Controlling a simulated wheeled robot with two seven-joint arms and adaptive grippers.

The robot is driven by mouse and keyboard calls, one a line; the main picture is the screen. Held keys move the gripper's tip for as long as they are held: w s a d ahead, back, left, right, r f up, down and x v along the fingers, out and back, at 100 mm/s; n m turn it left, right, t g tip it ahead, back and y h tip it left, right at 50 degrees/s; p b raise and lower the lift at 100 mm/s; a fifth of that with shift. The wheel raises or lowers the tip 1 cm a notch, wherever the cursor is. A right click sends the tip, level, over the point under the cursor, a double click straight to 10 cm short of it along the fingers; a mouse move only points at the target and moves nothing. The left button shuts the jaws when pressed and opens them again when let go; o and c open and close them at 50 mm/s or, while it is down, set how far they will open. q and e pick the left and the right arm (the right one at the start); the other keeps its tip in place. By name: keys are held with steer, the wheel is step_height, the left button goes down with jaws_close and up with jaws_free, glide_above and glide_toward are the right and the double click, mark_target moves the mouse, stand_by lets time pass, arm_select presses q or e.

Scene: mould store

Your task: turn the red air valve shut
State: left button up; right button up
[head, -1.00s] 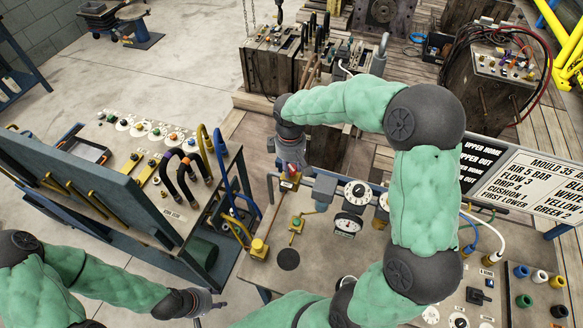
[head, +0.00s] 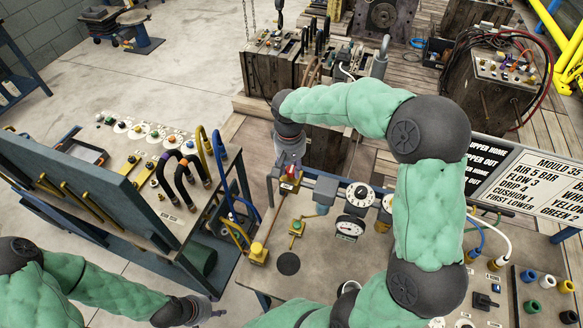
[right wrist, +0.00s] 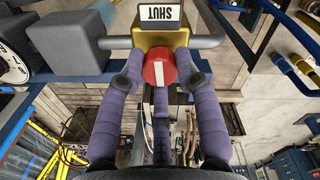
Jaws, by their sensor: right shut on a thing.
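The red air valve (right wrist: 153,72) is a round red knob with a white line on a brass-coloured body in the right wrist view. The line runs up and down the picture, in line with the SHUT label (right wrist: 159,16) above it.
A grey block (right wrist: 70,48) and a dial sit left of the valve in the wrist view. The bench (head: 325,265) carries a gauge (head: 348,229), a dial and a yellow-based fitting (head: 258,253). A hose panel (head: 172,205) stands to the left.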

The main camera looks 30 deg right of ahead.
mark_target(290, 168)
steer(key=shift+w+m, duration=0.1)
steer(key=shift+m, duration=0.4)
steer(key=o, duration=1.1)
steer(key=shift+o, duration=0.2)
step_height(290, 168, up, 12)
steer(key=shift+a, duration=0.15)
steer(key=shift+w+r, duration=0.1)
